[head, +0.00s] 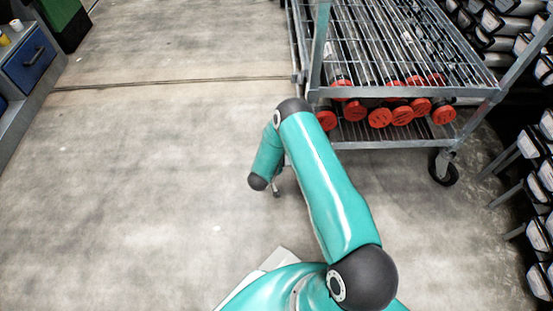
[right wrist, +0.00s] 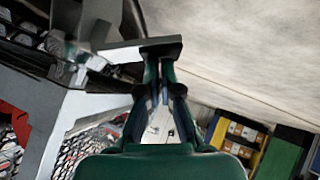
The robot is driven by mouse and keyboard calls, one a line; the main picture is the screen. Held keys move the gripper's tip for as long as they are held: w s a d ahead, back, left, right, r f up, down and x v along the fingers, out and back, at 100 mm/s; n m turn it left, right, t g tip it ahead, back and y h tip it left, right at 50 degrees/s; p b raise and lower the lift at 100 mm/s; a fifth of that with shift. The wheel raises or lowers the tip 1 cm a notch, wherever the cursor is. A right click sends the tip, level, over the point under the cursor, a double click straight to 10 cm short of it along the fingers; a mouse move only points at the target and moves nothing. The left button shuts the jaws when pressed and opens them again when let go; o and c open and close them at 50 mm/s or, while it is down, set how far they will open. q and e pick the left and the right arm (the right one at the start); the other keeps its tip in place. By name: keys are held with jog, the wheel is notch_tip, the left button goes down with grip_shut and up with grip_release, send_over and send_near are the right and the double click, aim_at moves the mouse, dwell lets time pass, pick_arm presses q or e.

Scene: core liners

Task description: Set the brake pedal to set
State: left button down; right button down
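The wheeled rack (head: 400,143) stands at the upper right in the head view. My right gripper shows best in the right wrist view (right wrist: 161,50). Its dark fingertips are together and hold nothing that I can see. A flat grey bar (right wrist: 122,54) lies right beside the fingertips; I cannot tell whether they touch. The rack's near left wheel is hidden behind my arm. My left gripper is out of view.
Tubes with red caps (head: 380,117) lie on the rack's lower shelf. A black caster (head: 443,168) is under its near right corner. Stacked trays (head: 535,180) line the right edge. A blue drawer unit (head: 28,60) stands at the upper left. The floor left of my arm is clear.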

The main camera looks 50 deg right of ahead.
jog(key=shift+a+f, duration=0.1)
jog(key=shift+f, duration=0.1)
dwell(0.3)
jog(key=s+a+r+p, duration=0.1)
jog(key=a+r+p, duration=0.5)
jog(key=a+r, duration=0.2)
notch_tip(320, 180, up, 2)
jog(key=shift+a+p, duration=0.25)
jog(key=shift+p, duration=0.1)
